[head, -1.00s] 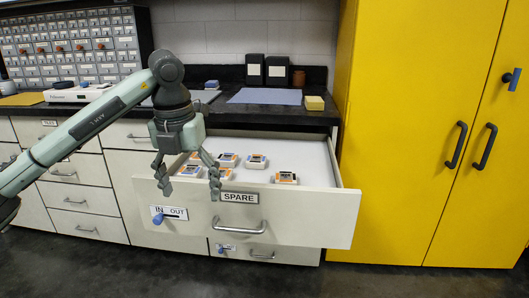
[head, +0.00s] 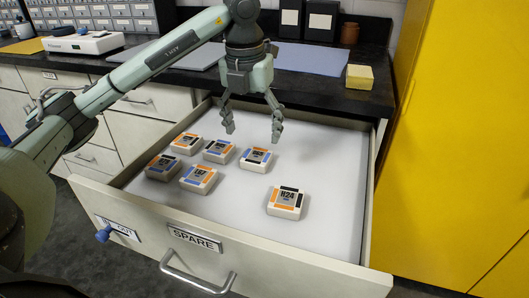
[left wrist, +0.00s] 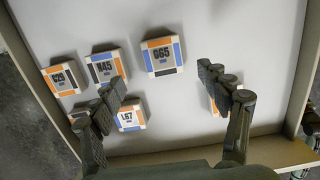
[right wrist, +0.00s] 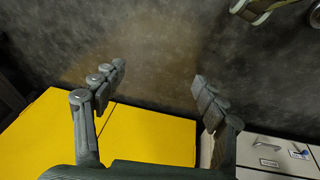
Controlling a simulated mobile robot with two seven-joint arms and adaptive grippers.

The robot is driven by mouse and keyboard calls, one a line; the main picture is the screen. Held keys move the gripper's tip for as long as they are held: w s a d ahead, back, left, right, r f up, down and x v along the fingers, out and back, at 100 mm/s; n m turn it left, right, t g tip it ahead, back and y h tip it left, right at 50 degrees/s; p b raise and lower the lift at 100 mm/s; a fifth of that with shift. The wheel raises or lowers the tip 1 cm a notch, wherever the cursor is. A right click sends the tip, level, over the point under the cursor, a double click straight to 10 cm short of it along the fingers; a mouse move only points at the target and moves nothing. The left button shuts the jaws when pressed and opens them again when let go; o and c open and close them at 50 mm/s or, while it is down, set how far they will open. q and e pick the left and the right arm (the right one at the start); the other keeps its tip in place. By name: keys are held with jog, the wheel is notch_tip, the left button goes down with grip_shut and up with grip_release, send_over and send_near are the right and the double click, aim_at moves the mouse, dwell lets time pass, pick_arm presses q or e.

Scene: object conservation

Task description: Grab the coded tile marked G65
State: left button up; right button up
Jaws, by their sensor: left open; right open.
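The G65 tile (left wrist: 161,55), pale with orange, blue and dark edge strips, lies flat in the drawer. By layout it matches the back-row tile nearest my left gripper in the head view (head: 256,159), though its code is too small to read there. My left gripper (head: 253,132) points down, open and empty, above and apart from the tile. In the left wrist view its fingers (left wrist: 158,80) frame the tile's lower side, with the tile just beyond the fingertips. My right gripper (right wrist: 158,74) is open and empty over the floor; it is out of the head view.
The drawer (head: 330,200), labelled SPARE, stands open. Nearby tiles are H45 (left wrist: 107,66), C29 (left wrist: 62,78), L67 (left wrist: 128,116) and H24 (head: 286,201). Behind is a dark counter with a yellow block (head: 360,77); yellow cabinets (head: 455,150) stand right.

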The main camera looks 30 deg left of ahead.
aim_at(257, 155)
pick_arm(q)
jog(key=f, duration=0.4)
jog(key=w+f, duration=0.1)
jog(key=f, duration=0.1)
jog(key=shift+d+f, duration=0.1)
jog(key=shift+f, duration=0.1)
jog(key=c, duration=1.4)
jog(key=shift+o, duration=0.2)
jog(key=shift+r, duration=0.15)
